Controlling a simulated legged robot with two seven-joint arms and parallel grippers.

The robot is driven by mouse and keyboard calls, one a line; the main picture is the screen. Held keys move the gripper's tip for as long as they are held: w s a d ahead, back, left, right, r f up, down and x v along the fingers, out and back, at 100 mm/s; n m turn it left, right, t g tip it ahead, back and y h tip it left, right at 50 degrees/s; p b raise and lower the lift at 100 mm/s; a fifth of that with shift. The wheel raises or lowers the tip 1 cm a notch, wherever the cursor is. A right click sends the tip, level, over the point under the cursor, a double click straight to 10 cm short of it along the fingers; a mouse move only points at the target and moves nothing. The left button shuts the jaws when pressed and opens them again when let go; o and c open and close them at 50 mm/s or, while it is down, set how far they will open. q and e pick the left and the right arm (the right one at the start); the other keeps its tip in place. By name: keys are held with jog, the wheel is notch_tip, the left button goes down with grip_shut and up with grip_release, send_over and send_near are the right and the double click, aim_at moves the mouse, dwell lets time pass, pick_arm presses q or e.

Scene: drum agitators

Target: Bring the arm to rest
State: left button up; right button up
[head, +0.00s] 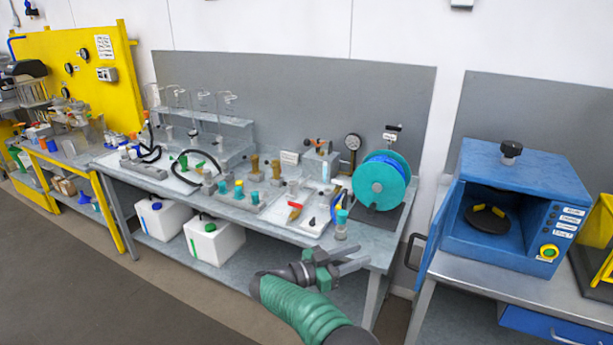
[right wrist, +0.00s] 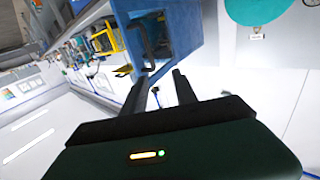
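My right arm, with a green ribbed sleeve, reaches in from the bottom of the head view. Its gripper (head: 354,256) is in front of the grey bench's (head: 378,247) front right corner. The two dark fingers are apart with nothing between them. The right wrist view also shows the open fingers (right wrist: 158,88) with a clear gap. My left gripper is not in view.
A teal reel (head: 380,180) and small fittings stand on the bench, with white canisters (head: 215,240) below. A blue machine (head: 515,205) with an open front stands on the right table; it also shows in the right wrist view (right wrist: 185,25). The floor at left is clear.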

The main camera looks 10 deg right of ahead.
jog(key=w+a+r+n+t+y, duration=0.5)
jog(key=w+r+n+t+y, duration=0.2)
jog(key=w+n+t+y, duration=0.3)
jog(key=s+a+f+n+g+y, duration=0.1)
jog(key=s+f+n+g+y, duration=0.25)
jog(key=s, duration=0.55)
jog(key=s+f+n+g+y, duration=0.15)
jog(key=s+f+y, duration=0.25)
jog(key=s+f, duration=0.4)
jog(key=s+d+f+g, duration=0.1)
jog(key=s+f+g, duration=0.1)
jog(key=s, duration=0.6)
jog(key=s+d+f+g, duration=0.2)
jog(key=s+f+g, duration=0.1)
jog(key=s, duration=0.6)
jog(key=s+d+f+g, duration=0.2)
jog(key=s+f+g, duration=0.1)
jog(key=s, duration=0.5)
jog(key=shift+s, duration=0.3)
jog(key=shift+d+f, duration=0.1)
